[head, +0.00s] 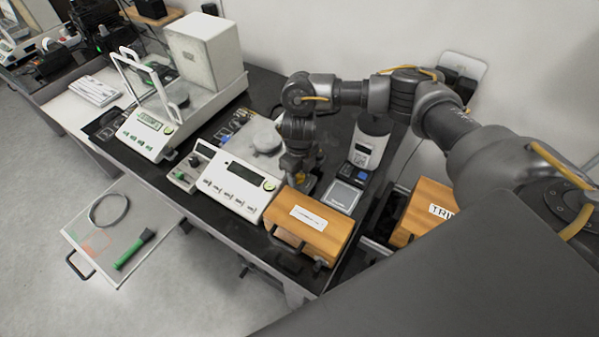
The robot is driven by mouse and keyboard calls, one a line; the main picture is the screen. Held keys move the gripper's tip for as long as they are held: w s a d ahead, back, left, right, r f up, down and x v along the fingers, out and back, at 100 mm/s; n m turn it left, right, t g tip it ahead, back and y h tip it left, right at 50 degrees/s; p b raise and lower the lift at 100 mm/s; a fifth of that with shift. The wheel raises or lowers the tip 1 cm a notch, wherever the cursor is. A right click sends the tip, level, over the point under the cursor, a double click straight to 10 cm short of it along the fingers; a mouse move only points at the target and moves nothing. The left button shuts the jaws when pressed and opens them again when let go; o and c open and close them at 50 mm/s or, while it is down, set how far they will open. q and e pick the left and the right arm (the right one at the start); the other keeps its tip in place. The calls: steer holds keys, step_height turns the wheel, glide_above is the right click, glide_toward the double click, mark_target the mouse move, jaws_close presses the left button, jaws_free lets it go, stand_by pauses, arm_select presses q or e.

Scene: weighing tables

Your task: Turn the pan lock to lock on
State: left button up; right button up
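My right gripper (298,176) points down at the table, behind a wooden box and beside the round pan (262,136) of a white balance. Its fingertips are small and partly hidden, so I cannot tell whether they are open or shut or touch anything. The balance's front panel (233,184) has a dark display and a row of keys. A small grey control box (186,172) stands at the panel's left end. I cannot make out for certain which part is the pan lock or how it is set. My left gripper is not in view.
The wooden box (310,226) stands at the table's front edge. A white-labelled bottle (368,142) and small grey scale (343,196) are to the gripper's right. Another balance (147,135) with a frame stands left.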

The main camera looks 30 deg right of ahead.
steer(key=c, duration=0.8)
steer(key=n+b, duration=0.2)
steer(key=n, duration=0.1)
steer(key=shift+f+b, duration=0.25)
steer(key=shift+b, duration=0.05)
steer(key=shift+r+n+b, duration=0.2)
steer(key=shift+n+b, duration=0.15)
steer(key=shift+n, duration=0.35)
steer(key=o, duration=1)
steer(key=shift+r, duration=0.1)
